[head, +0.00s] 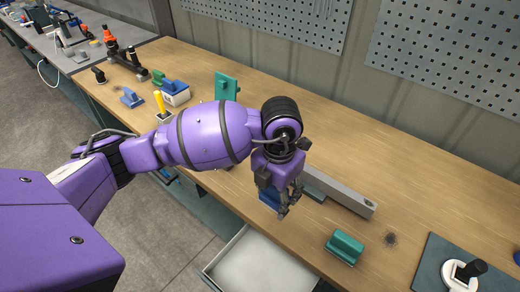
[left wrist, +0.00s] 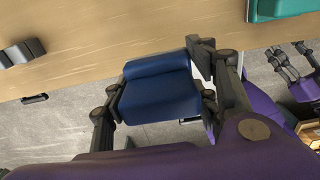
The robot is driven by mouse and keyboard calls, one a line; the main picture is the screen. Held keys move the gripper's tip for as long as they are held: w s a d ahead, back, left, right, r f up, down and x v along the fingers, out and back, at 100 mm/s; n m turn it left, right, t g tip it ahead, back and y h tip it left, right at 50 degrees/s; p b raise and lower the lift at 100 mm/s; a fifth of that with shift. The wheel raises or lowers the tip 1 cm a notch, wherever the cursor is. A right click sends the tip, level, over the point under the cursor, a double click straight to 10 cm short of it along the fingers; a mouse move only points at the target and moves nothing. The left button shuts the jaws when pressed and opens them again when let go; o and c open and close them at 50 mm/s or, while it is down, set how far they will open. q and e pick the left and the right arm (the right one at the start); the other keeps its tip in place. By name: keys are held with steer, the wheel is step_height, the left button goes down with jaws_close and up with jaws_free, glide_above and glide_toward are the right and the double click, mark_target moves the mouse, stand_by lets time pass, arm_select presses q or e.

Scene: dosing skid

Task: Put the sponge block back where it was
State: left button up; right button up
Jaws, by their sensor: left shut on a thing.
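My left gripper (head: 280,205) is shut on a dark blue block, which I take to be the sponge block (left wrist: 158,92). In the left wrist view the block sits between the two fingers, with a rounded ridge along its upper part. In the head view only a small part of the blue block (head: 268,197) shows behind the fingers, near the front edge of the workbench (head: 430,170). What looks like my right gripper (left wrist: 290,65) shows small at the right of the left wrist view; its jaws are unclear.
A long grey bar (head: 343,192) lies just right of my left gripper. A green block (head: 345,246) is nearer the front edge. A drawer (head: 235,245) stands open below. A dark mat (head: 430,258) holds a white part. Blue, green and yellow items stand at the left.

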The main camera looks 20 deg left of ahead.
arm_select(q)
steer(key=w+a+f, duration=0.2)
steer(key=w+f, duration=0.1)
steer(key=w+a+f, duration=0.1)
steer(key=f, duration=0.1)
steer(key=shift+w+a+f, duration=0.15)
steer(key=shift+w+a, duration=0.05)
steer(key=shift+w, duration=0.2)
steer(key=shift+w+a+f, duration=0.3)
steer(key=shift+w+f, duration=0.2)
steer(key=shift+f, duration=0.15)
step_height(320, 180, down, 4)
steer(key=shift+w+a+r, duration=0.1)
steer(key=shift+w+r, duration=0.05)
steer(key=shift+r, duration=0.1)
arm_select(e)
steer(key=shift+w+a, duration=0.2)
steer(key=shift+w, duration=0.15)
steer(key=shift+s+f, duration=0.1)
arm_select(q)
steer(key=shift+b, duration=0.3)
steer(key=o, duration=1.1)
steer(key=shift+f, duration=0.1)
arm_select(e)
steer(key=shift+s+d+f, duration=0.1)
steer(key=shift+s+d, duration=0.15)
steer(key=shift+s, duration=0.05)
steer(key=shift+w, duration=0.1)
